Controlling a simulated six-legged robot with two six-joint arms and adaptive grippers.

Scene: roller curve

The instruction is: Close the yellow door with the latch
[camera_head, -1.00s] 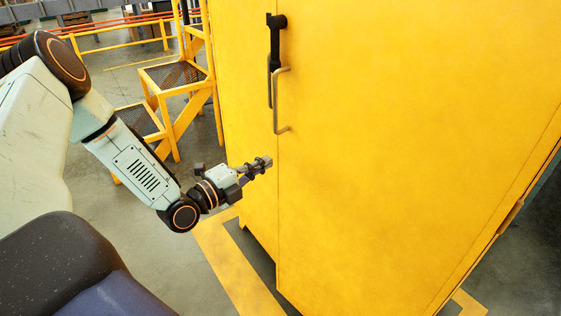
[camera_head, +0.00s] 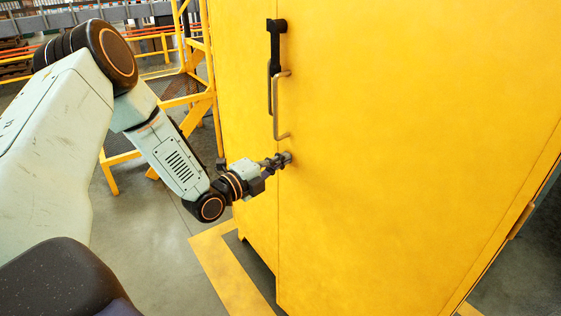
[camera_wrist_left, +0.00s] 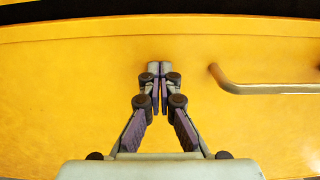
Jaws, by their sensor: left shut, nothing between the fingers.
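The yellow door (camera_head: 400,150) is the large panel of a tall yellow cabinet in the head view. A black latch (camera_head: 275,45) sits near its upper left edge, above a bent grey handle (camera_head: 282,105). My left gripper (camera_head: 287,158) is shut and empty, its tips at the door's surface just below the handle; I cannot tell if they touch. In the left wrist view the shut fingers (camera_wrist_left: 159,72) point at the yellow panel, with the handle (camera_wrist_left: 270,88) to their right. My right gripper is not in view.
Yellow steps with dark mesh treads (camera_head: 180,85) stand behind my left arm. A yellow floor stripe (camera_head: 230,270) runs beside the cabinet's base. Grey floor (camera_head: 150,245) is open to the left of the cabinet.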

